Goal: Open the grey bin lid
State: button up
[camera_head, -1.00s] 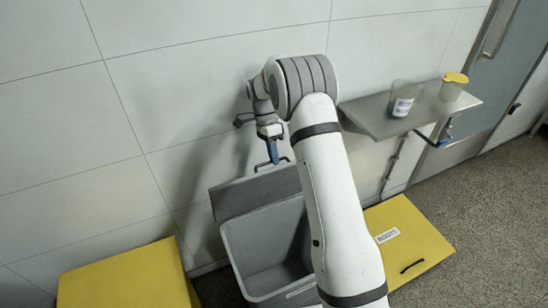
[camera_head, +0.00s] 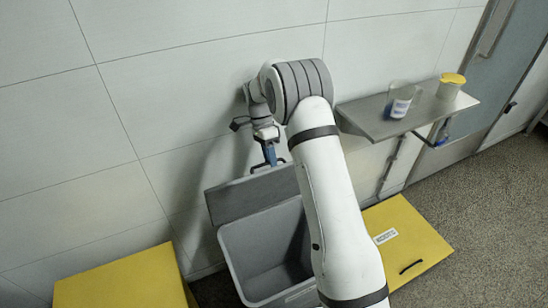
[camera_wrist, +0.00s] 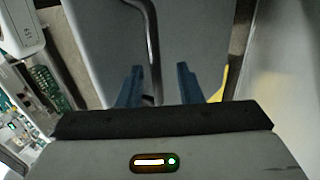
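The grey bin (camera_head: 226,252) stands against the wall, and its inside shows in the head view. Its grey lid (camera_head: 250,194) is raised, standing steeply at the bin's back edge near the wall. My gripper (camera_head: 271,163), with blue fingers, is at the lid's top edge. In the wrist view my gripper (camera_wrist: 158,85) has its fingers apart. A dark bent bar, apparently the lid handle (camera_wrist: 153,45), runs between them against a grey panel. Whether the fingers touch it I cannot tell.
A yellow box lid (camera_head: 120,280) is left of the bin and another yellow lid with a handle (camera_head: 405,238) is right of it. A wall shelf (camera_head: 375,117) holds a clear beaker (camera_head: 401,100) and a yellow-topped jar (camera_head: 450,87). Open floor lies at the right.

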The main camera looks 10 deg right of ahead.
notch_tip(320, 180, up, 10)
jog(key=b, duration=0.1)
dwell(0.4)
